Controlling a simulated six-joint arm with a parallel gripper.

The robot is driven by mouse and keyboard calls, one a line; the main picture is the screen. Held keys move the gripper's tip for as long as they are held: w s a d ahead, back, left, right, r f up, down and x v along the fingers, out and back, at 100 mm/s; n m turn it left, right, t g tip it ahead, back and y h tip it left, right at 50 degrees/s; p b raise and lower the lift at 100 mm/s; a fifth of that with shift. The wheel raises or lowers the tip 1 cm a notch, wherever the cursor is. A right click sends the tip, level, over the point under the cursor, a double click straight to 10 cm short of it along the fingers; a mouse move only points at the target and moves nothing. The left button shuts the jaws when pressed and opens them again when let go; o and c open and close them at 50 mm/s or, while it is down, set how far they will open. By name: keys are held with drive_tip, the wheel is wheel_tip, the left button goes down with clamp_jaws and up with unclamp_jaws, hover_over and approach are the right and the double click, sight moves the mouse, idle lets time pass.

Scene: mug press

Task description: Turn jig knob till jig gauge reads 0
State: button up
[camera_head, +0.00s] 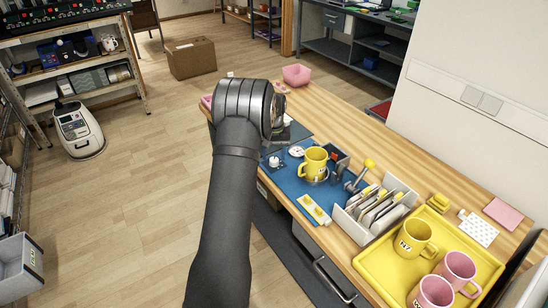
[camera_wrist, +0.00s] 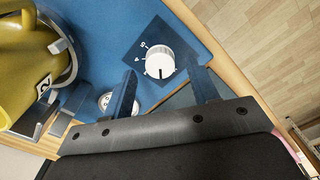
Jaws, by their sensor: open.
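The white round jig knob (camera_wrist: 160,62) has a black pointer line and sits on a dark blue plate with printed digits. It also shows in the head view (camera_head: 274,162). My gripper (camera_wrist: 163,70) is open, with one finger on either side of the knob in the wrist view; I cannot tell whether they touch it. A round white dial, likely the jig gauge (camera_wrist: 105,103), is partly hidden behind the left finger, and its reading is not legible. A yellow mug (camera_head: 313,162) stands in the jig beside the dial and fills the left of the wrist view (camera_wrist: 25,60).
A blue mat (camera_head: 283,184) lies under the jig. To its right are a rack of flat pieces (camera_head: 376,212) and a yellow tray (camera_head: 374,262) with a yellow mug and pink mugs. A pink bowl (camera_head: 296,75) stands at the far end of the wooden bench.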

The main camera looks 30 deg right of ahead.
sight(274, 160)
wheel_tip(274, 160, up, 16)
drive_tip(key=shift+f, duration=0.2)
wheel_tip(274, 160, down, 18)
drive_tip(key=shift+r, duration=0.25)
idle(0.6)
